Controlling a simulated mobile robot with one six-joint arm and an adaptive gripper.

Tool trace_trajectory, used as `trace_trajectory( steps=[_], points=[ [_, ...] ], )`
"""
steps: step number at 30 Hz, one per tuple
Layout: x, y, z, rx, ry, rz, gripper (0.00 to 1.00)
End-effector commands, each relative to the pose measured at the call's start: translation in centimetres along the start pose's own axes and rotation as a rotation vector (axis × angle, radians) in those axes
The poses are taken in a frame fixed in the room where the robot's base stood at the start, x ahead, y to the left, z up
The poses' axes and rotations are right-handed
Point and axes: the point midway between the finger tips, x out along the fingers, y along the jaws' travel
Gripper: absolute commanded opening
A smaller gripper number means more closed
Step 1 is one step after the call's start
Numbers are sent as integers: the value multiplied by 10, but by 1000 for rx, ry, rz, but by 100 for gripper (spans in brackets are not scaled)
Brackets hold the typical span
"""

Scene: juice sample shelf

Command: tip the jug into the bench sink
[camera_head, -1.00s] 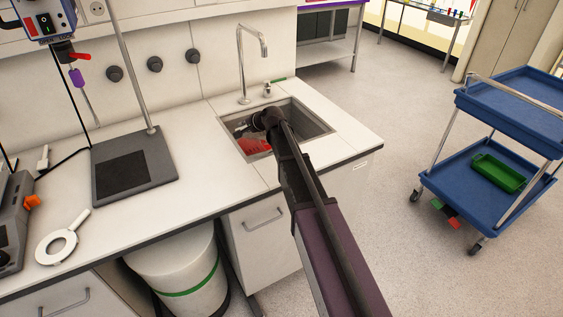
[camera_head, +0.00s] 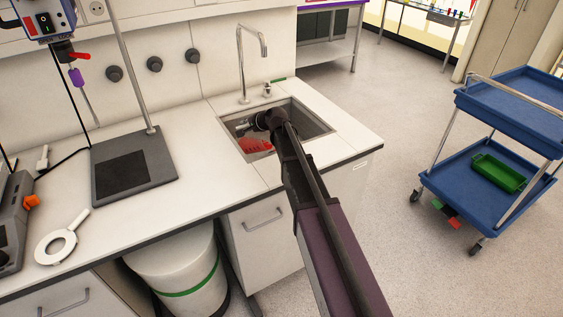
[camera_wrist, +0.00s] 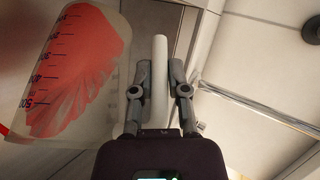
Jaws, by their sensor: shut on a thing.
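The jug (camera_wrist: 75,75) is clear with a dark printed scale and red liquid inside. It fills the left of the wrist view, strongly tilted. In the head view its red contents (camera_head: 257,146) show inside the bench sink (camera_head: 318,126), with my arm covering part of it. My gripper (camera_wrist: 160,85) is shut on the jug's white upright handle (camera_wrist: 160,60). In the head view my gripper (camera_head: 246,125) is low in the sink opening and partly hidden by my own wrist. Whether liquid is running out cannot be told.
A tall tap (camera_head: 240,65) stands behind the sink, and also shows in the wrist view (camera_wrist: 255,102). A stand with a dark base plate (camera_head: 135,168) is left on the bench. A blue trolley (camera_head: 470,185) stands to the right, with free floor between.

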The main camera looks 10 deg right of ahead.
Motion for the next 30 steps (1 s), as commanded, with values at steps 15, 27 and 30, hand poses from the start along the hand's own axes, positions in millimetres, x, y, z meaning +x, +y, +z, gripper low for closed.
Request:
trace_trajectory(
  steps=[15,27,30],
  points=[
    [-5,-1,-2,15,-7,-33,0],
    [-8,-2,-3,25,-11,-59,0],
    [-10,-2,-4,27,-12,-65,0]
  ],
)
